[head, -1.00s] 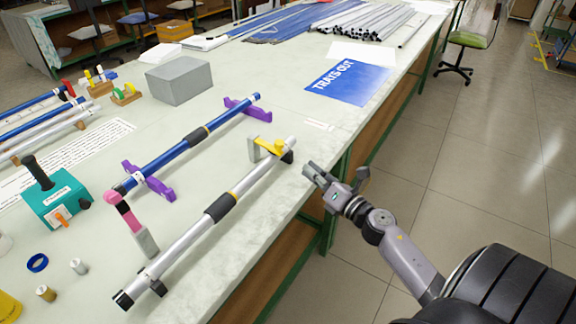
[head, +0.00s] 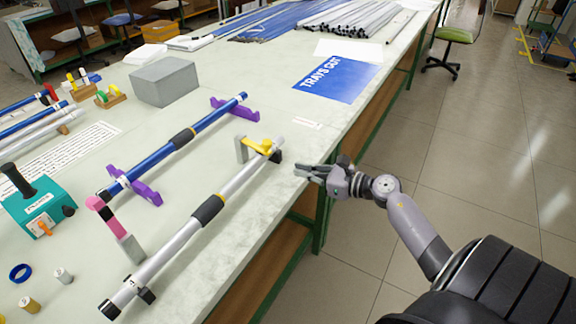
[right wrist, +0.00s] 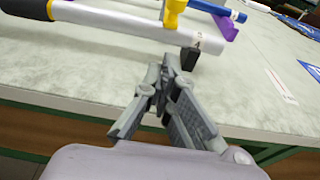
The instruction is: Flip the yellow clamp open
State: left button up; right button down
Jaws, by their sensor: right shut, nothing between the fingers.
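The yellow clamp (head: 257,146) lies across the far end of a silver rod (head: 236,181) on the workbench, beside a grey upright block (head: 241,150). In the right wrist view the yellow clamp (right wrist: 173,14) is cut by the top edge. The silver rod (right wrist: 120,24) ends near a dark block (right wrist: 189,58). My right gripper (head: 299,171) is shut and empty over the bench's edge, to the right of the clamp and apart from it. Its fingers also show in the right wrist view (right wrist: 166,72). My left gripper is not in view.
A blue rod (head: 160,155) rests on purple holders (head: 147,192) to the left. A grey box (head: 163,82) and a blue "TRAYS OUT" sheet (head: 337,78) lie farther back. Bare bench shows around the rod's end.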

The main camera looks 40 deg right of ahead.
jog(key=p+x, duration=0.1)
jog(key=x, duration=0.8)
jog(key=shift+w+f, duration=0.1)
jog(key=shift+w, duration=0.05)
